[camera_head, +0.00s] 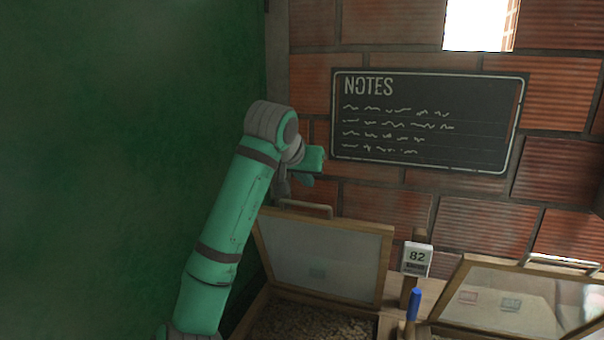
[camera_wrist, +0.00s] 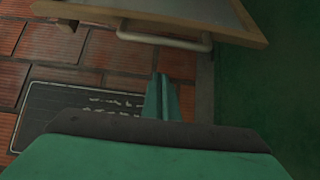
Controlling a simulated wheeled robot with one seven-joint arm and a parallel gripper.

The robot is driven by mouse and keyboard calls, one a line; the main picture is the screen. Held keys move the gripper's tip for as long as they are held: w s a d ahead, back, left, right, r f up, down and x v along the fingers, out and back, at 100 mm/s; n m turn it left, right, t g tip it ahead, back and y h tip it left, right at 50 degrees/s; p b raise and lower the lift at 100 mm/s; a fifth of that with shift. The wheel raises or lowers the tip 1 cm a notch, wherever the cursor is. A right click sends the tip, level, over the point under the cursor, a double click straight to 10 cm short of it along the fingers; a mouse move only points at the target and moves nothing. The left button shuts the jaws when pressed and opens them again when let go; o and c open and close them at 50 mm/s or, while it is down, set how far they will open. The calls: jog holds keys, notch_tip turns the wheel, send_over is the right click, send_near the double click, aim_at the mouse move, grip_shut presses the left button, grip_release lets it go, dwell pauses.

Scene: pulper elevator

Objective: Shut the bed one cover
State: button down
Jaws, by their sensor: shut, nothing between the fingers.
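The left bed cover (camera_head: 322,257), a clear panel in a wooden frame, stands raised and leans back near the brick wall. I take it as the bed one cover, though no label is readable. Its metal handle (camera_head: 306,208) is on the top edge. The bed (camera_head: 310,322) below shows brown, lumpy contents. My gripper (camera_wrist: 161,82) is shut and empty, its fingers pointing toward the handle (camera_wrist: 165,41) and cover frame (camera_wrist: 190,22) in the wrist view, with no contact visible. In the head view my wrist is just above the cover's top left corner.
A second framed cover (camera_head: 515,300) with a handle is at the right, also tilted up. A post with an "82" display (camera_head: 416,259) and a blue-handled tool (camera_head: 413,304) stand between. A green wall (camera_head: 120,150) is close at left; a notes board (camera_head: 425,120) hangs behind.

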aim_at(304, 203)
jog(key=f, duration=0.2)
jog(key=s, duration=0.1)
jog(key=shift+s+a+f, duration=0.1)
jog(key=shift+a+f, duration=0.2)
jog(key=shift+f, duration=0.1)
jog(key=shift+s+f, duration=0.2)
jog(key=shift+s, duration=0.3)
jog(key=shift+f, duration=0.1)
